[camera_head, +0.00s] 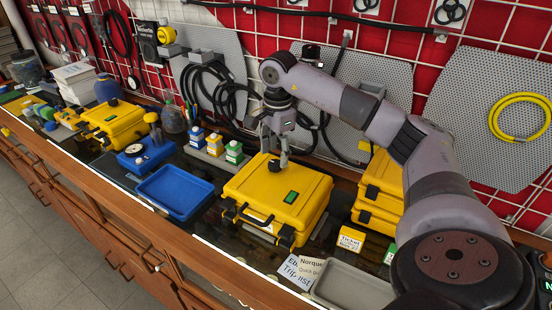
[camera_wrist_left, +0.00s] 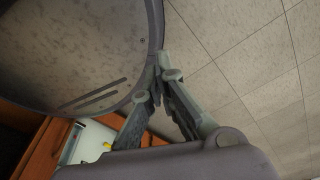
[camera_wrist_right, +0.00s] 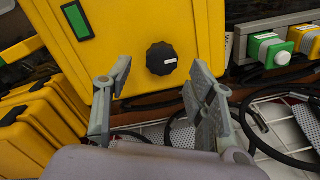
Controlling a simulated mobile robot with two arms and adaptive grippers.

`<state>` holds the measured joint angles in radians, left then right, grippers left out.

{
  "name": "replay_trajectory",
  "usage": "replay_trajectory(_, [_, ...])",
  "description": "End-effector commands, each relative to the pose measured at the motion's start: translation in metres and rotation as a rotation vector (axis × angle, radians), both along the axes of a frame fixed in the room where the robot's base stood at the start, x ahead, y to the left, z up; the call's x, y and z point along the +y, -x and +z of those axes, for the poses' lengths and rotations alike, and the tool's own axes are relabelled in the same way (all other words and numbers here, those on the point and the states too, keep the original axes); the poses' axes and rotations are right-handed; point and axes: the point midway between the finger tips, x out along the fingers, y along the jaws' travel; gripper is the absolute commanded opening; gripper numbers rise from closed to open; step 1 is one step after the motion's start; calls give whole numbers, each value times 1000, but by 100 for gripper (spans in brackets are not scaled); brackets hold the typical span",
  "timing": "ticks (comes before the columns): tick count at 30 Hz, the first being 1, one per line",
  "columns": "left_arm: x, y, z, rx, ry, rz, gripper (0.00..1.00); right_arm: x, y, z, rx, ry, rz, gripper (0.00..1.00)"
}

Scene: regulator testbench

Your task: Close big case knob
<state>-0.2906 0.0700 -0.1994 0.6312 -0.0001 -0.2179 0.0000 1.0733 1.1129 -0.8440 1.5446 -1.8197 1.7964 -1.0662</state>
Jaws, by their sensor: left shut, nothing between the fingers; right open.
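The big yellow case (camera_head: 262,190) lies closed at the middle of the bench, with a green label on its lid. In the right wrist view its yellow lid (camera_wrist_right: 120,25) carries a black ribbed knob (camera_wrist_right: 161,58) with a small white mark beside it. My right gripper (camera_head: 283,160) is over the far part of the lid, fingers pointing down. In the right wrist view this gripper (camera_wrist_right: 162,85) is open, with the knob in view between and beyond its fingertips; no contact shows. My left gripper (camera_wrist_left: 165,72) is shut and empty, away from the case.
A blue tray (camera_head: 175,192) and a smaller yellow case (camera_head: 112,122) are left of the big case. Stacked yellow cases (camera_head: 380,190) stand right of it. A grey tray (camera_head: 350,288) is at the front right. Hoses and grey panels hang on the wall grid behind.

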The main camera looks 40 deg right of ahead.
Motion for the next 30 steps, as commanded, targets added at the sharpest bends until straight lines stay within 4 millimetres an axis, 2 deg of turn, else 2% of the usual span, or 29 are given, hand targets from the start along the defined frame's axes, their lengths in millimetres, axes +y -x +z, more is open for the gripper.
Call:
replay_trajectory(6, [3,7,4,11,-5,-3,0,0,-1,-26,1,-1,0,51])
replay_trajectory(17, [10,17,3,27,-13,-5,0,0,-1,-32,-1,-1,0,51])
replay_trajectory(30, [10,16,3,26,-13,-4,0,0,-1,-32,-1,-1,0,23])
